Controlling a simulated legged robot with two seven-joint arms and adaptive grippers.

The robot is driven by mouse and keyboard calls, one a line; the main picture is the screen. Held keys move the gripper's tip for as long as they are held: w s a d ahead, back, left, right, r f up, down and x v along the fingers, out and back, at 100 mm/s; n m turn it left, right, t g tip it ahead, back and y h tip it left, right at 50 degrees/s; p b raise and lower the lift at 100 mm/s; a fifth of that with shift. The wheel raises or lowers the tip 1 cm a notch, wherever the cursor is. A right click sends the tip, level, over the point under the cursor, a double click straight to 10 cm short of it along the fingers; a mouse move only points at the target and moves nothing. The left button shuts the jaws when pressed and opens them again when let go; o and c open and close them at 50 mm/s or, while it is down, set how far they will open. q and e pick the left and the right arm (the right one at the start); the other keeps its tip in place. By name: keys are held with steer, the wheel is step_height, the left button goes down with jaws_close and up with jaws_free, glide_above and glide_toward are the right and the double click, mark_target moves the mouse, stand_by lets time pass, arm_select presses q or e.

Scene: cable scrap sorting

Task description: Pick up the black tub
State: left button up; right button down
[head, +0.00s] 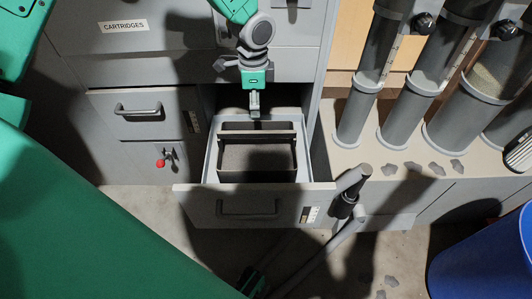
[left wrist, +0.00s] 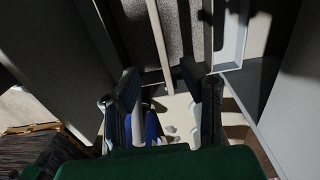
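The black tub (head: 257,176) sits in the pulled-out grey drawer (head: 254,207). It is a dark, open box with a crosswise wall near its back and a bare speckled floor. My left gripper (head: 254,104) points down over the back part of the drawer, above the tub's rear edge. In the left wrist view, my left gripper (left wrist: 164,98) has its two fingers apart with nothing held. A thin wall edge, seemingly of the tub (left wrist: 178,25), runs toward the gap between them. I cannot tell whether the fingers touch it. My right gripper is not clearly seen.
A cabinet labelled CARTRIDGES (head: 124,26) stands behind, with a shut drawer (head: 140,112) and a red knob (head: 160,163) at left. Grey tubes (head: 359,110) stand on a shelf at right. A blue bin (head: 490,255) is at lower right. A green surface fills the lower left.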

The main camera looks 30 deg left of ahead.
mark_target(257, 131)
arm_select(q)
step_height(257, 131, down, 6)
steer(key=shift+f+b, duration=0.1)
steer(key=shift+b, duration=0.7)
step_height(257, 131, down, 5)
steer(key=shift+f+b, duration=0.2)
steer(key=shift+b, duration=1.05)
steer(key=shift+r, duration=0.15)
steer(key=shift+w, duration=0.1)
jaws_close()
